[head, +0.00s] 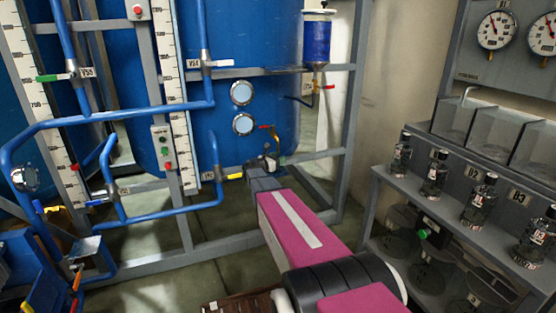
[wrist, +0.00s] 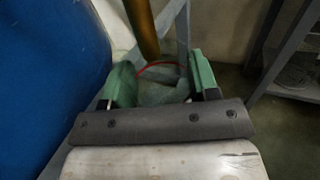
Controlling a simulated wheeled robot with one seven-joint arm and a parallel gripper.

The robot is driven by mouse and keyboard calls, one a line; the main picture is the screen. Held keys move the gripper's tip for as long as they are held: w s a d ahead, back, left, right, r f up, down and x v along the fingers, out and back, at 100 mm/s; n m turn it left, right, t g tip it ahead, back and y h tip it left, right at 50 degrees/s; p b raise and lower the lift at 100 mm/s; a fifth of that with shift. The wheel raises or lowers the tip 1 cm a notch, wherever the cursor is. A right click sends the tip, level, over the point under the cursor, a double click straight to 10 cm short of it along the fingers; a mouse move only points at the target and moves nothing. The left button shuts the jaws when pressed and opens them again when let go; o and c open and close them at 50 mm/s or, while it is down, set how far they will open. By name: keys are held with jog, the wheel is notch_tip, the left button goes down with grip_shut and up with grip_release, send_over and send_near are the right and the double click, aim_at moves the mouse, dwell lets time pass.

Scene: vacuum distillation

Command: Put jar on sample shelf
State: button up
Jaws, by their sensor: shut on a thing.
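My gripper (head: 264,166) is at the end of my magenta arm, low in front of the blue tank, close to its outlet valve. In the wrist view its green fingers (wrist: 160,86) are closed around a pale, see-through thing, which looks like a glass jar (wrist: 163,95). The jar's outline is unclear, and it is hard to make out in the head view. A brownish-orange bar and a thin red curve show just beyond the fingers. The grey sample shelf (head: 388,175) stands at the right, with several labelled, dark-capped glass jars (head: 434,173) in a row.
Blue pipes (head: 170,112) and a grey frame (head: 345,110) surround the tank (head: 250,100). Clear boxes (head: 500,137) stand behind the jars, below gauges (head: 497,30). Tags such as B2 and B3 mark the shelf. Open floor lies between frame and shelf.

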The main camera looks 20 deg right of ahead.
jog(key=o, duration=1)
jog(key=shift+f, duration=0.1)
jog(key=v, duration=1.2)
jog(key=s+f+m+g+y, duration=0.3)
jog(key=s+f+m, duration=0.1)
jog(key=s+m, duration=0.25)
jog(key=s+f+m+g+y, duration=0.2)
jog(key=s+f+m+y, duration=0.25)
jog(key=s, duration=0.35)
jog(key=s+a+f+m+y, duration=0.1)
jog(key=s+a+m+y, duration=0.2)
jog(key=s+m, duration=0.1)
jog(key=s+a+f+m+g+y, duration=0.1)
jog(key=s+a+m+y, duration=0.2)
jog(key=s+m, duration=0.1)
jog(key=s+a+f+m+g+y, duration=0.1)
jog(key=s+a+f+m+y, duration=0.1)
jog(key=s, duration=0.4)
jog(key=shift+a+m+y, duration=0.45)
jog(key=shift+a+m, duration=0.45)
jog(key=shift+a, duration=0.25)
